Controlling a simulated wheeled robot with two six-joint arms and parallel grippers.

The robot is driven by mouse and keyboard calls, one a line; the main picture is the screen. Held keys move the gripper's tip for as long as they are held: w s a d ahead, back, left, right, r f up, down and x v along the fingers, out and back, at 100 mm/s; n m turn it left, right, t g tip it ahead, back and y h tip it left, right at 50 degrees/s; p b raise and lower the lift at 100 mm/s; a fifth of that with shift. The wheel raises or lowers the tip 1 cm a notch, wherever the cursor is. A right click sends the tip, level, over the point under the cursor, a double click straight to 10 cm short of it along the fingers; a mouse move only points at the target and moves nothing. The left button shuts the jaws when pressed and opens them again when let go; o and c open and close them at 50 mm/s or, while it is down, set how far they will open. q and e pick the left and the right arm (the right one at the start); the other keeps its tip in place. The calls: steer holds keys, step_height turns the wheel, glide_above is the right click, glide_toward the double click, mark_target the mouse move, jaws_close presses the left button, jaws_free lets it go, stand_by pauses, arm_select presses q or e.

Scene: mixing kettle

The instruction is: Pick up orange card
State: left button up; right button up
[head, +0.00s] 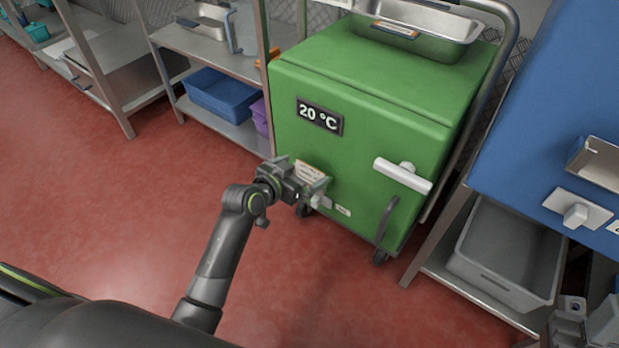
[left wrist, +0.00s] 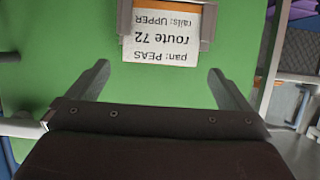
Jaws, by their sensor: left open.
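A pale printed card (head: 308,170) sits in a grey holder on the front of the green cabinet (head: 345,165). In the left wrist view the card (left wrist: 162,38) appears upside down and reads "pan: PEAS", "route 72", "rails: UPPER". My left gripper (head: 312,192) is in front of the cabinet by the card. In the left wrist view its fingers (left wrist: 162,88) are spread with nothing between them, and the card lies beyond the gap. Part of my right gripper (head: 588,318) shows at the lower right; its jaws are unclear.
The cabinet has a "20 °C" display (head: 319,116) and a white handle (head: 402,176). A metal tray (head: 425,22) stands on top. Shelves with a blue bin (head: 220,95) stand left. A grey bin (head: 505,262) sits right, under a blue unit (head: 545,110). Red floor is clear in front.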

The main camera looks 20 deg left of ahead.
mark_target(310, 167)
arm_select(q)
steer(key=shift+b+x, duration=0.3)
steer(key=shift+x, duration=1.2)
steer(key=c, duration=0.9)
